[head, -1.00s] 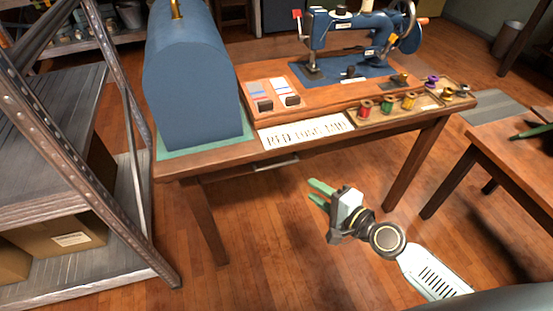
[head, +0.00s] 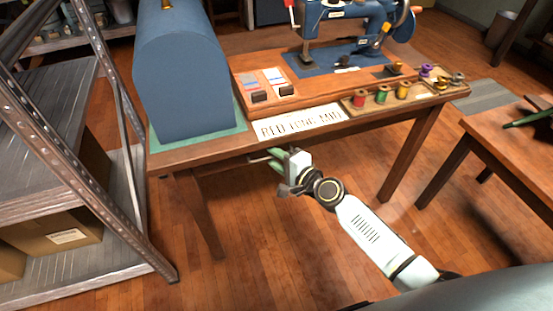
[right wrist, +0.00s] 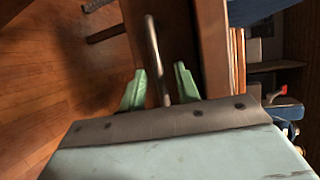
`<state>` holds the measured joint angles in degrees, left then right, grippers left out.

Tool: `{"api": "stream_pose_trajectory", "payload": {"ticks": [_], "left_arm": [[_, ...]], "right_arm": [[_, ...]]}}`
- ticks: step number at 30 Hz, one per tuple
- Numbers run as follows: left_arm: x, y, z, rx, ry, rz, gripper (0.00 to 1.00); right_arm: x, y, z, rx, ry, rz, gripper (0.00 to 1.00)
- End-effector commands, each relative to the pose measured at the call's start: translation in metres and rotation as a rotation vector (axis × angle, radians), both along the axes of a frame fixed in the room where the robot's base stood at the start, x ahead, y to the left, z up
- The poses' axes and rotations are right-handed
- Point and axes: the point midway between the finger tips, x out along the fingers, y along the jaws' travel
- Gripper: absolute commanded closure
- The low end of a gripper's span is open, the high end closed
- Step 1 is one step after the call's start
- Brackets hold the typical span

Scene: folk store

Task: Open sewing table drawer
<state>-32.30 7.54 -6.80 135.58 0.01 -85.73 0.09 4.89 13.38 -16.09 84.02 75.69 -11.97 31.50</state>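The wooden sewing table (head: 185,157) stands ahead, with its drawer under the front edge of the top. The drawer's metal bar handle (head: 259,159) is mostly hidden by my gripper in the head view. In the right wrist view the handle (right wrist: 154,50) runs between the two green fingers. My right gripper (head: 275,158) is at the drawer front. It also shows in the right wrist view (right wrist: 160,88), where its fingers are open on either side of the handle, with gaps visible. The drawer front (right wrist: 205,45) is close beside the fingers. My left gripper is not in view.
On the table stand a blue domed case (head: 185,75), a blue sewing machine (head: 345,25), thread spools (head: 382,95) and a lettered sign (head: 300,122). A metal shelf rack (head: 100,130) stands close on the left. Another wooden table (head: 510,145) is at the right. Floor in front is clear.

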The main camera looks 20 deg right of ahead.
Motion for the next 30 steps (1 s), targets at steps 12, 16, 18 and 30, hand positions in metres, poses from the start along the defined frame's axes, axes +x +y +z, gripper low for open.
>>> {"api": "stream_pose_trajectory", "payload": {"ticks": [12, 16, 18, 30], "left_arm": [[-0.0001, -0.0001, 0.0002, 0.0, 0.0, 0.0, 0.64], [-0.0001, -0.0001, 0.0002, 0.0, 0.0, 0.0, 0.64], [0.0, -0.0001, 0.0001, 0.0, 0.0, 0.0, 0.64], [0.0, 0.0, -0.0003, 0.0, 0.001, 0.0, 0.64]], "right_arm": [[0.0, -0.0001, 0.0001, 0.0, 0.0, 0.0, 0.95], [-0.0001, -0.0003, 0.0001, 0.0, 0.0, 0.0, 1.0], [-0.0001, -0.0003, 0.0, 0.0, 0.0, 0.0, 1.0], [-0.0037, 0.0033, -0.0008, 0.0, 0.001, 0.008, 1.0]]}}
